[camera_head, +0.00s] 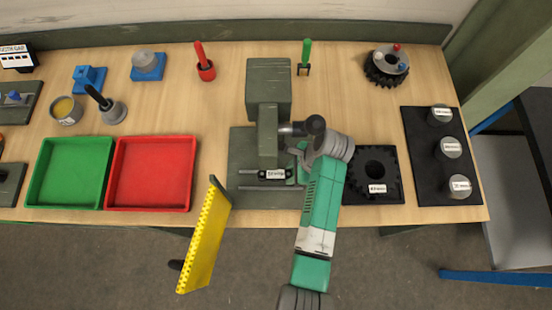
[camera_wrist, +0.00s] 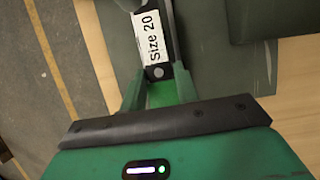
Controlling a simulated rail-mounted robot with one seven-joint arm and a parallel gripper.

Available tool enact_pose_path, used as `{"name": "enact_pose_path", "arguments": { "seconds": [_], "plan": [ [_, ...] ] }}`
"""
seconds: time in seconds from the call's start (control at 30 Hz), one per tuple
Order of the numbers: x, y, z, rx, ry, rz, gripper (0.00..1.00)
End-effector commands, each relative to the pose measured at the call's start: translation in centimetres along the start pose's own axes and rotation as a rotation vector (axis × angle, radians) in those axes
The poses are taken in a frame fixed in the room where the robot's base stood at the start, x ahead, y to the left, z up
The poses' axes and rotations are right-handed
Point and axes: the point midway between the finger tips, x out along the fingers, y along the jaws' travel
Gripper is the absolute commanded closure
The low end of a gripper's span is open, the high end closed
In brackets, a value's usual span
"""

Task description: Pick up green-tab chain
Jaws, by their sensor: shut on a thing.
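A dark chain piece with a white "Size 20" label (camera_wrist: 152,36) shows in the wrist view, with its green tab (camera_wrist: 162,96) between my fingers. My gripper (camera_wrist: 161,88) is shut on the green tab. In the head view my gripper (camera_head: 291,172) is at the front of the grey-green press (camera_head: 268,90), and the small labelled chain (camera_head: 273,174) is just left of the fingers, over the press base. My arm hides part of the press base. I cannot tell whether the chain touches the base.
A green tray (camera_head: 70,204) and a red tray (camera_head: 150,206) stand left. A dark gear (camera_head: 355,191) lies right of my arm, and a black board (camera_head: 422,185) with several grey cylinders lies farther right. A yellow toothed plate (camera_head: 205,240) stands before the table's front edge.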

Motion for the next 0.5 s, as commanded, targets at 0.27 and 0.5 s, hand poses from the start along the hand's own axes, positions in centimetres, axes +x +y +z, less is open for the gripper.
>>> {"name": "enact_pose_path", "arguments": {
  "seconds": [0.27, 0.5],
  "plan": [
    [-5.7, -0.1, -4.7, 0.001, 0.0, -0.003, 1.0],
    [-7.5, 0.0, -6.3, -0.001, -0.001, -0.001, 1.0]
  ]
}}
